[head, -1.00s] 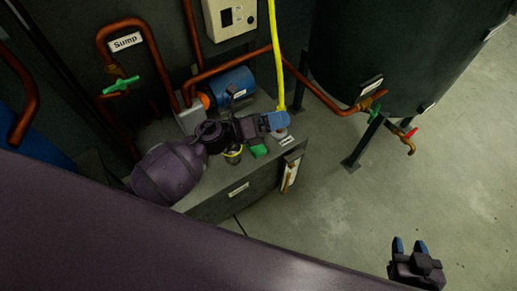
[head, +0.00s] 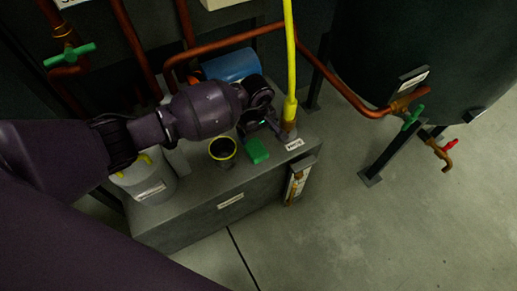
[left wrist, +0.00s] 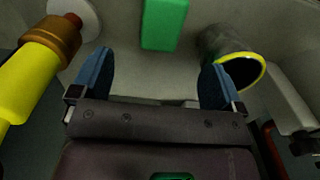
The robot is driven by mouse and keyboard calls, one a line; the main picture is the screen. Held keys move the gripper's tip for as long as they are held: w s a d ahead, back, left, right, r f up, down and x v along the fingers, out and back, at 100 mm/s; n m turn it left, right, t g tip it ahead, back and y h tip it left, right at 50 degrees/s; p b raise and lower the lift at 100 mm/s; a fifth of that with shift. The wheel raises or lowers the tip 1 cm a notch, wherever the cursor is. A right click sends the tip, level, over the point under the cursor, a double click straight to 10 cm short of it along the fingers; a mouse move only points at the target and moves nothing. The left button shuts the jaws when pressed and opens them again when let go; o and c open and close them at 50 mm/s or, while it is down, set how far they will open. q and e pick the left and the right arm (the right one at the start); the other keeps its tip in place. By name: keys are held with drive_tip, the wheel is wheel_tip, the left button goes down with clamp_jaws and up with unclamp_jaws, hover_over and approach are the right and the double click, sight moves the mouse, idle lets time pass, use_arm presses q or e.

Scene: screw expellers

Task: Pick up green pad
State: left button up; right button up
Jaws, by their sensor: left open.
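The green pad (head: 256,151) lies flat on the grey tank top, between a yellow-rimmed cup and the foot of a yellow hose. It also shows at the top of the left wrist view (left wrist: 165,24), beyond the fingertips and between their lines. My left gripper (head: 264,128) is just behind the pad in the head view, apart from it. In the left wrist view its two blue fingers (left wrist: 160,80) are spread wide with nothing between them. My right gripper is not in view.
The yellow-rimmed cup (head: 222,150) stands left of the pad. The yellow hose (head: 290,80) rises close to its right.

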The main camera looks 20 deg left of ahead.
sight(256, 148)
use_arm(q)
wheel_tip(256, 148, down, 6)
drive_tip(key=shift+a+r+b, duration=0.1)
drive_tip(key=shift+b, duration=0.85)
wheel_tip(256, 148, down, 4)
drive_tip(key=shift+s+a+f+b, duration=0.1)
drive_tip(key=shift+s+a+b, duration=0.05)
drive_tip(key=shift+b, duration=0.75)
drive_tip(key=shift+f, duration=0.4)
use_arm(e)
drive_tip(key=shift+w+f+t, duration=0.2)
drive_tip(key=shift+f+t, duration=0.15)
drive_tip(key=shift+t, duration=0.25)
use_arm(q)
drive_tip(key=shift+w+r, duration=0.15)
drive_tip(key=shift+w, duration=0.05)
drive_tip(key=c, duration=1)
